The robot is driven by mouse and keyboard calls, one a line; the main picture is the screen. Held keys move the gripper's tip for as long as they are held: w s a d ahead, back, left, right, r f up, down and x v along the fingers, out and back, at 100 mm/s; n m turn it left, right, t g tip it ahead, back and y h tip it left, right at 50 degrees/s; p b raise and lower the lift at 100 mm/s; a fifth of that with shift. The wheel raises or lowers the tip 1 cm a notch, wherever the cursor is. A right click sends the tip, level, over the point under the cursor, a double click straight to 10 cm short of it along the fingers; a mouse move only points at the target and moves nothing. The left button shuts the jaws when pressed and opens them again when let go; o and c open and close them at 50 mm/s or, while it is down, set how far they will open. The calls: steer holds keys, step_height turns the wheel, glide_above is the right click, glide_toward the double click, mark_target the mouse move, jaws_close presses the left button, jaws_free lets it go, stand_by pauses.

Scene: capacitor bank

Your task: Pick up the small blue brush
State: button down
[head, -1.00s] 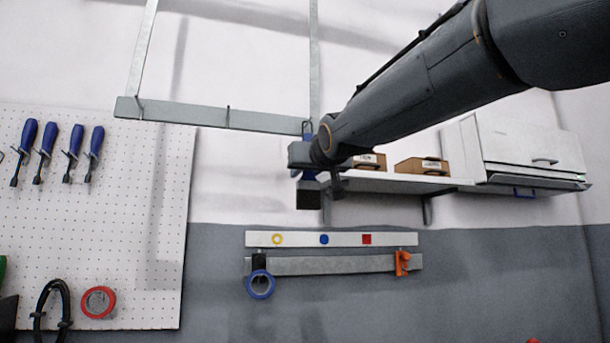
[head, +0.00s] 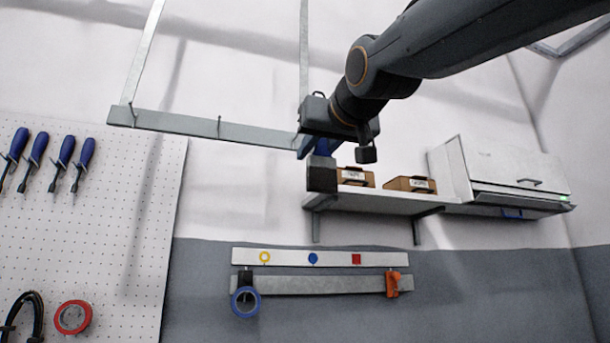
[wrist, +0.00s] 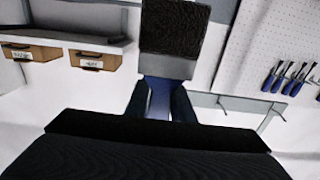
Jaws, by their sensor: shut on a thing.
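The small blue brush (wrist: 170,32) is in my gripper (wrist: 159,98). In the wrist view its wide dark bristle block and grey band stick out past the fingertips, and its blue handle (wrist: 159,100) lies between the two fingers. In the head view the dark brush head (head: 322,176) hangs below my gripper (head: 318,146), with a little blue handle showing above it. The rest of the handle is hidden by the gripper. The brush is close to the right end of the grey hook rail (head: 200,126); I cannot tell whether they touch.
A wall shelf (head: 385,203) with two brown labelled bins (head: 410,184) and a white cabinet (head: 500,175) are at right. Below is a strip with coloured shapes (head: 320,258) above a rail holding blue tape (head: 246,302) and an orange item (head: 393,284). A pegboard (head: 100,220) holds screwdrivers at left.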

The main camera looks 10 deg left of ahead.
steer(key=shift+w+a+f+b, duration=0.25)
steer(key=shift+w+f+b, duration=0.05)
steer(key=shift+b, duration=0.7)
steer(key=b+v, duration=0.2)
steer(key=b, duration=0.6)
steer(key=shift+s+d+r, duration=0.1)
steer(key=shift+s+d, duration=0.1)
steer(key=shift+s, duration=0.1)
steer(key=shift+s+d, duration=0.1)
